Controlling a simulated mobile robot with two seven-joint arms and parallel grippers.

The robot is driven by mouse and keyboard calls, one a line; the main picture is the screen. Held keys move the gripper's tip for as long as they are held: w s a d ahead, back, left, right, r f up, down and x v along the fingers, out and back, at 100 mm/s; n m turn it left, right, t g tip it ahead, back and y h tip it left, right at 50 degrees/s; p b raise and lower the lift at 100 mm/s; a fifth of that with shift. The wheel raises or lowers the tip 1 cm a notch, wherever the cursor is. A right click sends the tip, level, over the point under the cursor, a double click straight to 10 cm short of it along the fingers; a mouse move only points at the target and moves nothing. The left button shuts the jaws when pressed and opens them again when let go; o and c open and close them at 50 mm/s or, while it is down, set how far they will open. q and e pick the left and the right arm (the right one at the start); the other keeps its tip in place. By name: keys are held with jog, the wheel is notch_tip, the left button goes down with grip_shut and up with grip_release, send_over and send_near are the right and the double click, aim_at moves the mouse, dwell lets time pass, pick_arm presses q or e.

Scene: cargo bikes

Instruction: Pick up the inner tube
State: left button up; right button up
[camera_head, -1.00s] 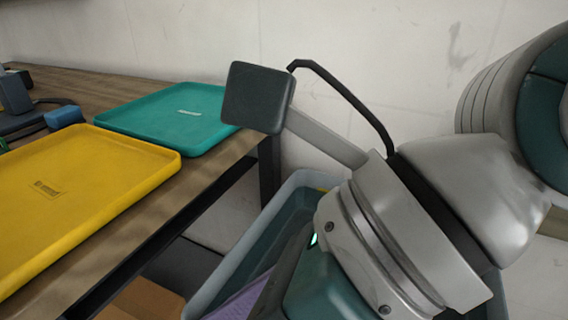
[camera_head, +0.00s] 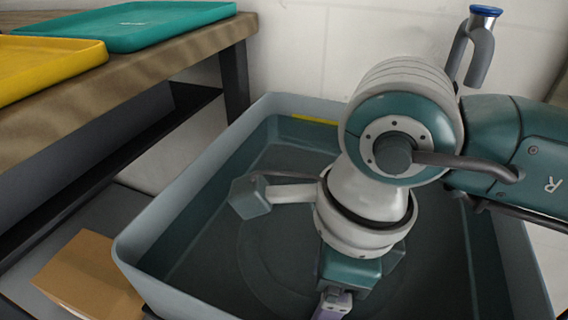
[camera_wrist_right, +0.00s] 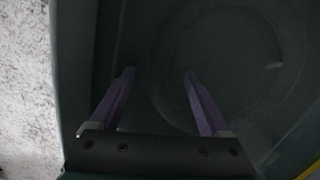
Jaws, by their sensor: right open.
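A dark, faint ring, which looks like the inner tube (camera_head: 250,268), lies flat on the floor of the large grey-blue bin (camera_head: 190,208). It also shows in the right wrist view (camera_wrist_right: 290,72), with a small pale mark on its right side that may be the valve. My right gripper (camera_head: 333,303) points down into the bin, and my arm covers part of the ring in the head view. In the right wrist view the purple fingers (camera_wrist_right: 158,74) are apart with nothing between them, above the ring's left part. Their height above it is hard to judge. My left gripper is not in view.
The bin's walls surround my right gripper. A wooden table (camera_head: 190,48) with a teal tray (camera_head: 150,25) and a yellow tray (camera_head: 45,65) stands at the left. A cardboard box (camera_head: 88,275) lies low beside the bin. A white wall is behind.

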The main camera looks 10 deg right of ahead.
jog(key=shift+a+f, duration=0.15)
jog(key=shift+f, duration=0.75)
jog(key=shift+c, duration=0.3)
grip_shut()
